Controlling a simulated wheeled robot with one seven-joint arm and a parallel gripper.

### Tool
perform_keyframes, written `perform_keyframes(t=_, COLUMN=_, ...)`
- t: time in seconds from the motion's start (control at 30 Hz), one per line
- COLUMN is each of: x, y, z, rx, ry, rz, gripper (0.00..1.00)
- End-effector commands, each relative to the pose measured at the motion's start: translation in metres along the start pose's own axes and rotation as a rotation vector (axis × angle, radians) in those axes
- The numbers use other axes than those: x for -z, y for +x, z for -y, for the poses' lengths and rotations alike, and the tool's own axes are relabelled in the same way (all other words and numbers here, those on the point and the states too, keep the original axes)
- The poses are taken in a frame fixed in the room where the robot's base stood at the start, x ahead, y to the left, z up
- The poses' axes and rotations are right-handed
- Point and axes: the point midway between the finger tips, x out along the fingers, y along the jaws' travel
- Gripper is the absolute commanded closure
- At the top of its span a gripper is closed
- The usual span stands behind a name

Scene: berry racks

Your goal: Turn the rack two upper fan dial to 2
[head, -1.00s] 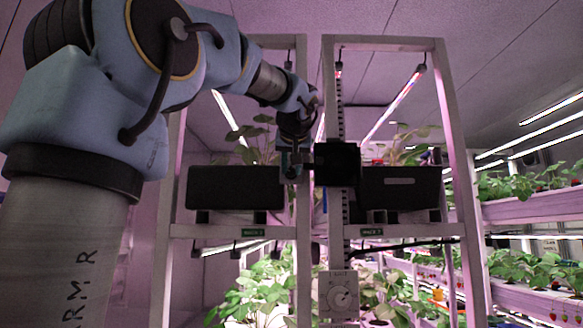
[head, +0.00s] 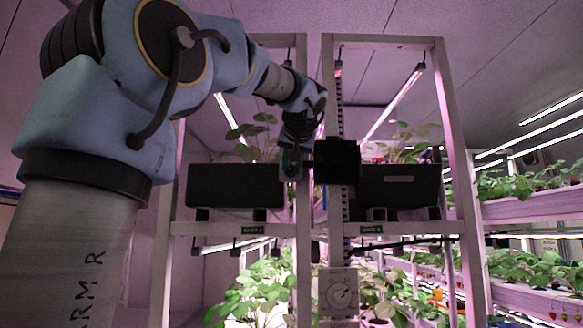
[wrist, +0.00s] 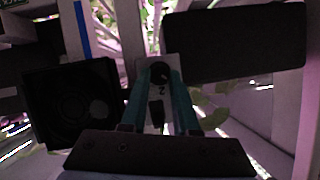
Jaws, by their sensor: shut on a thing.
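My gripper (wrist: 160,78) has its teal fingers shut on a small dark dial knob (wrist: 159,69) in the wrist view. The knob sits on a pale narrow plate (wrist: 157,92) with a "2" printed on it, seen between the fingers. The fingers hide much of the plate, and I cannot read the knob's setting. In the head view my gripper (head: 291,165) is at the upright between the two rack bays and hides the knob. A black square fan box (head: 337,162) is just right of it; its round face (wrist: 72,105) shows left in the wrist view.
Black troughs stand on both sides, one left (head: 235,186) and one right (head: 400,188), close to my gripper. Green rack labels (head: 250,231) are on the rail below. A separate light dial (head: 339,292) is on a lower panel. Lit plant shelves (head: 530,200) stand far right.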

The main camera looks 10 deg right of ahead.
Motion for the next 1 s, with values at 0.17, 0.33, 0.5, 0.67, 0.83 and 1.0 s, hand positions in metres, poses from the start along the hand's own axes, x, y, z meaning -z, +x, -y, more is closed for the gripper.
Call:
perform_keyframes(t=0.17, x=-0.0023, y=0.0007, z=-0.0044, rx=0.058, ry=0.147, rz=-0.005, gripper=1.0)
perform_keyframes(t=0.33, x=-0.0029, y=0.0009, z=-0.0057, rx=0.121, ry=0.297, rz=-0.01, gripper=1.0)
perform_keyframes(t=0.5, x=-0.0038, y=0.0013, z=-0.0075, rx=0.182, ry=0.443, rz=-0.013, gripper=1.0)
perform_keyframes(t=0.67, x=-0.0043, y=0.0014, z=-0.0081, rx=0.233, ry=0.563, rz=-0.017, gripper=1.0)
perform_keyframes(t=0.83, x=-0.0048, y=0.0013, z=-0.0086, rx=0.276, ry=0.666, rz=-0.018, gripper=1.0)
perform_keyframes(t=1.0, x=-0.0046, y=0.0013, z=-0.0088, rx=0.306, ry=0.739, rz=-0.021, gripper=1.0)
